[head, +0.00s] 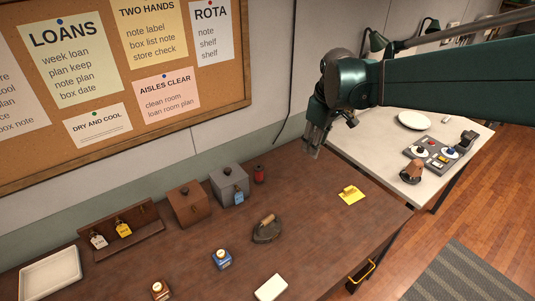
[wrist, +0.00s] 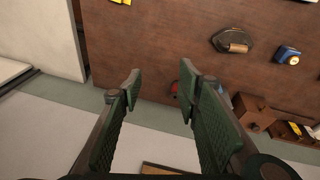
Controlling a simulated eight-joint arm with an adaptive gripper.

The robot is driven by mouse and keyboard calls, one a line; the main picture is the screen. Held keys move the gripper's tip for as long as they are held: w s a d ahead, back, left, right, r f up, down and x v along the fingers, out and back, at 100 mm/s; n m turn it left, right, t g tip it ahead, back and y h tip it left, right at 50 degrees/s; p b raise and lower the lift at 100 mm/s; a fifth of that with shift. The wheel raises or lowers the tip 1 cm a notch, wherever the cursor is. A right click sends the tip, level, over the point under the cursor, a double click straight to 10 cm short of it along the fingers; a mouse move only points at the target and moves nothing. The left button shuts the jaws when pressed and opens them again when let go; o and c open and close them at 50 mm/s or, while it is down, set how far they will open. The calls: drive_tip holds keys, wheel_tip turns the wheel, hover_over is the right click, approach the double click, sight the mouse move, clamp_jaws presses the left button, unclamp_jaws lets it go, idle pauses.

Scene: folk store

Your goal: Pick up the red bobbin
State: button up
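The red bobbin (head: 259,173) stands upright on the brown table (head: 190,255), near the wall and just right of the grey box. My gripper (head: 312,152) hangs above the table's back edge, up and to the right of the bobbin in the head view, apart from it. In the wrist view, my gripper (wrist: 159,77) is open, with nothing between its green fingers. A small bit of the red bobbin (wrist: 175,87) shows there beside the right finger, which seems to hide part of it.
A grey lidded box (head: 229,183) with a blue tag stands close left of the bobbin, then a brown box (head: 189,205). A flat iron (head: 267,229) and a blue-labelled bottle (head: 222,259) are nearer the front. Yellow notes (head: 351,195) lie right; the table between is clear.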

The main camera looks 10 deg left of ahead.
drive_tip(key=w+a+f+n+g, duration=0.1)
drive_tip(key=w+a+f+n, duration=0.3)
drive_tip(key=w+a+f, duration=0.6)
drive_tip(key=n+g, duration=0.2)
drive_tip(key=n, duration=0.2)
hover_over(262, 167)
drive_tip(key=shift+h, duration=0.4)
wheel_tip(262, 167, down, 10)
drive_tip(key=shift+r, duration=0.15)
drive_tip(key=shift+f, duration=0.2)
drive_tip(key=shift+f+b, duration=0.3)
drive_tip(key=shift+f, duration=3)
drive_tip(key=shift+f, duration=2.6)
